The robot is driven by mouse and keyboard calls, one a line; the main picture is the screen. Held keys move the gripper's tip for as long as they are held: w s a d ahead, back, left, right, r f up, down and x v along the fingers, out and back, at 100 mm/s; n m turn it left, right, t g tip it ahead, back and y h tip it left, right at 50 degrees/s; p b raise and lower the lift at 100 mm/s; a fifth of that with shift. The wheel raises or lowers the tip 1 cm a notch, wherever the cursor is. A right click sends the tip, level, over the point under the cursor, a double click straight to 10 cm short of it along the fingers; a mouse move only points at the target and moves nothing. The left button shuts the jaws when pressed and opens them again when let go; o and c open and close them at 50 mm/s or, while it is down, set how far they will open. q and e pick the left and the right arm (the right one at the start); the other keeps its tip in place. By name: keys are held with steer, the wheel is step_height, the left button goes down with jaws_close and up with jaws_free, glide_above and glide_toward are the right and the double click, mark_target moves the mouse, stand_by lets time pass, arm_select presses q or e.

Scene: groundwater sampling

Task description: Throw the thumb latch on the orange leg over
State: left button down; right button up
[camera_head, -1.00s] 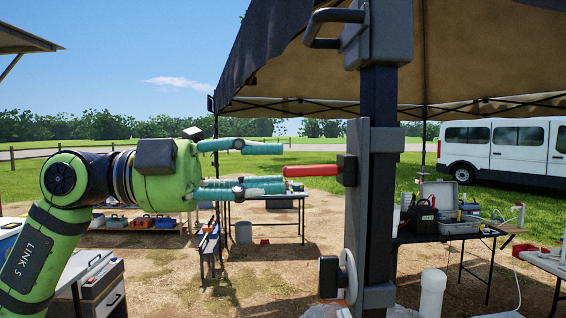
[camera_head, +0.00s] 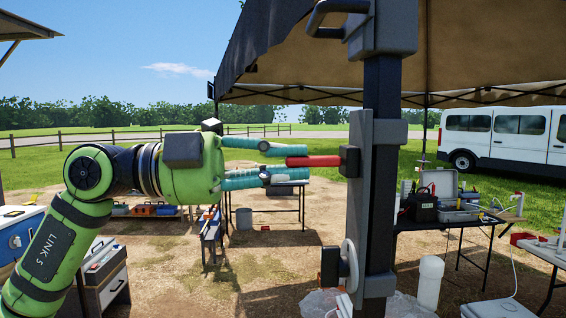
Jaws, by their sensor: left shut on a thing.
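A red lever (camera_head: 325,161) sticks out level to the left from a dark block (camera_head: 349,161) on the grey plate of an upright dark post (camera_head: 379,170). I take the lever for the thumb latch; the post looks dark grey, not orange. My green left gripper (camera_head: 295,161) comes in level from the left and is shut on the lever's free end, one finger above and the others below. The fingertips partly hide that end. My right gripper is not in view.
A grey handle (camera_head: 324,20) juts from the post's top, and a white disc with a black knob (camera_head: 331,267) sits lower. A canopy (camera_head: 420,50) hangs overhead. Work tables (camera_head: 470,222) stand to the right. Open dirt (camera_head: 260,265) lies left of the post.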

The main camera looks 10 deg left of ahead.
arm_select(q)
steer(key=shift+d+f+t+h+b, duration=0.2)
steer(key=shift+f+h+b, duration=0.5)
steer(key=shift+b, duration=0.75)
steer(key=shift+d+f+t+h+b, duration=0.15)
steer(key=shift+f+h+b, duration=0.15)
steer(key=shift+f+b, duration=0.95)
steer(key=c, duration=2)
jaws_free()
steer(key=shift+w+r+b, duration=0.1)
steer(key=shift+r+b, duration=0.1)
steer(key=shift+b, duration=0.15)
steer(key=shift+d, duration=0.1)
